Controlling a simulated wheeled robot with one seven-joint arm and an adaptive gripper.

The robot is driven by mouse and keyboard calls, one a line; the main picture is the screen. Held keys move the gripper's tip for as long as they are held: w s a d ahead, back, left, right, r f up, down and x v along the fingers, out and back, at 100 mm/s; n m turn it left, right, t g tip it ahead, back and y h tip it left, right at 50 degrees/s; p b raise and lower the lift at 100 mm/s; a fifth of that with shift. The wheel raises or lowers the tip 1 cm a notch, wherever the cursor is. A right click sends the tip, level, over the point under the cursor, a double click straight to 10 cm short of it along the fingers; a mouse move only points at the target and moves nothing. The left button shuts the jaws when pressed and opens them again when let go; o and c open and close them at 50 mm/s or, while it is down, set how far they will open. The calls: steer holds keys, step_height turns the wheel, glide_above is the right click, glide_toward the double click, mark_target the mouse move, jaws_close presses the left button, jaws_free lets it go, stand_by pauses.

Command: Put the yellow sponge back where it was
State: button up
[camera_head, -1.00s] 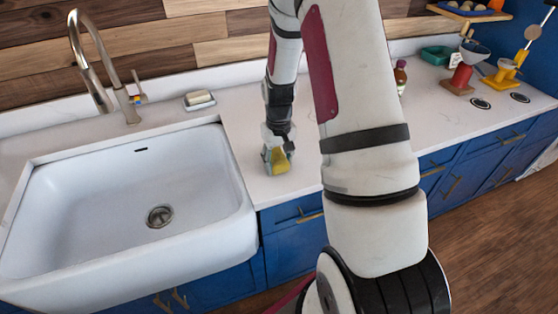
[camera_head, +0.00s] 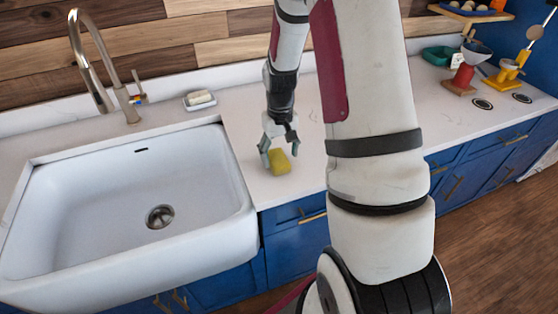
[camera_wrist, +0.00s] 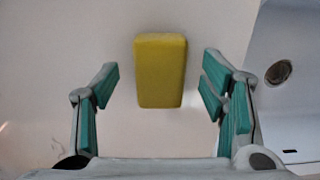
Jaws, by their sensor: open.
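The yellow sponge (camera_head: 279,161) rests on the white counter, just right of the sink, in the head view. In the wrist view the yellow sponge (camera_wrist: 160,70) lies between and a little beyond my fingertips, with a gap on both sides. My gripper (camera_head: 277,152) is open just above and beside the sponge, pointing down. Its teal-padded fingers (camera_wrist: 160,85) are spread wide and hold nothing in the wrist view.
The white sink (camera_head: 130,205) with a tall metal faucet (camera_head: 105,70) is to the left. A soap dish (camera_head: 199,101) stands behind the sink's right corner. A red-and-yellow group of kitchen items, including a red holder (camera_head: 462,76), stands far right. Counter around the sponge is clear.

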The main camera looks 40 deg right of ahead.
mark_target(280, 160)
steer(key=s+a+r+t, duration=0.1)
steer(key=a+r, duration=0.1)
steer(key=r, duration=0.6)
steer(key=s+a+r, duration=0.1)
steer(key=a+r, duration=0.2)
steer(key=r, duration=0.5)
steer(key=s+a+r+n+t, duration=0.1)
steer(key=s+a+r+t, duration=0.1)
steer(key=s+a+r, duration=0.4)
steer(key=s+a+r+n+t, duration=0.2)
steer(key=s+a+r, duration=0.3)
steer(key=s, duration=0.5)
steer(key=shift+a+r+t+b, duration=0.35)
steer(key=shift+a+b, duration=0.1)
steer(key=shift+a, duration=0.35)
